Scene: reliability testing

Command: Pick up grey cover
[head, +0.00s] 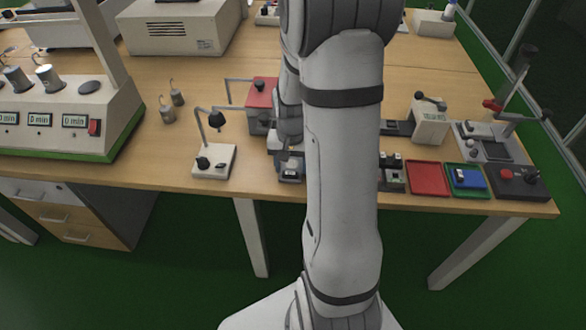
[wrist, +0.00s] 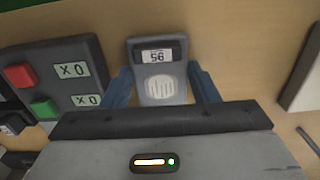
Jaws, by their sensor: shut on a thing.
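A small grey block (wrist: 158,88), which I take for the grey cover, shows between my fingers in the wrist view. It has a round pale ribbed patch and a dark strip with a label at its far end. My gripper (wrist: 162,84) is shut on its sides, with one blue-grey finger on each side. In the head view my gripper (head: 284,152) points down near the front edge of the table, and my arm hides part of the area. I cannot tell there whether the block is clear of the surface.
A dark panel (wrist: 62,80) with red and green buttons stands close left in the wrist view. A white-based stand (head: 214,161) is left of my gripper. A red tray (head: 429,178) and a blue-green tray (head: 467,181) lie right. Bare wooden table (head: 200,75) shows behind.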

